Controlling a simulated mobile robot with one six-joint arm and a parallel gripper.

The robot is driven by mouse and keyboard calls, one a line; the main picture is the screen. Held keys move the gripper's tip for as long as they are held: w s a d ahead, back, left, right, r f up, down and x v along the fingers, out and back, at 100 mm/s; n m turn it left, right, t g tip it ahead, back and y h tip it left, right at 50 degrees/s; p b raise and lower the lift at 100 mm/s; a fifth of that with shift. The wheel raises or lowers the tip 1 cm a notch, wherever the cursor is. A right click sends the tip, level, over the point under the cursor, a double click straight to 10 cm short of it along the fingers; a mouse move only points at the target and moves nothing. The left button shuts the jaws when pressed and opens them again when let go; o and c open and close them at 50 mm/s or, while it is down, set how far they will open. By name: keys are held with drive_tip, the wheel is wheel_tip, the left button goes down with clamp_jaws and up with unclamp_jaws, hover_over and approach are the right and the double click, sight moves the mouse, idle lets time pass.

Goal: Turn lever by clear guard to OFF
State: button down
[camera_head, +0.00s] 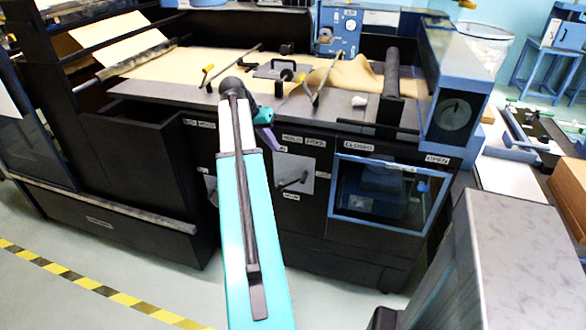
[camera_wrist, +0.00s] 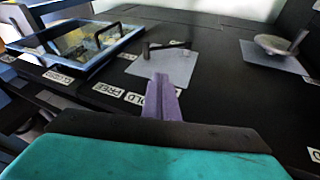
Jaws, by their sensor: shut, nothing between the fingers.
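The lever (camera_head: 293,182) is a dark bar on a pale grey plate on the machine's black front, just left of the clear guard (camera_head: 385,190) in its blue frame. In the wrist view the lever (camera_wrist: 168,46) lies across its plate (camera_wrist: 150,64), its bar running sideways, and the guard (camera_wrist: 85,45) is to the left with a black handle. My gripper (camera_head: 270,142) has purple fingers, shut and empty, at the machine front, up and left of the lever. In the wrist view the gripper (camera_wrist: 162,80) points towards the plate, apart from the lever. No OFF mark is readable.
A second plate with a round-based knob (camera_wrist: 276,45) is to the right in the wrist view. Printed labels (camera_wrist: 110,91) line the panel near my fingers. The worktop above holds brown paper (camera_head: 180,65) and rods. A grey cabinet (camera_head: 525,250) stands at the front right.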

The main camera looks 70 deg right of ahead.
drive_tip(key=shift+f, duration=0.1)
drive_tip(key=shift+s+a+r+p+x, duration=0.15)
drive_tip(key=shift+s+p+x, duration=0.3)
drive_tip(key=shift+x, duration=1.7)
drive_tip(key=shift+s+a+p+x, duration=0.1)
drive_tip(key=shift+s+p+x, duration=0.25)
drive_tip(key=shift+x, duration=1.8)
drive_tip(key=shift+s+a+r+p+x, duration=0.15)
drive_tip(key=shift+s+p+x, duration=0.3)
drive_tip(key=shift+x, duration=1.7)
drive_tip(key=shift+w+f, duration=0.1)
drive_tip(key=shift+w, duration=0.05)
drive_tip(key=shift+a, duration=0.1)
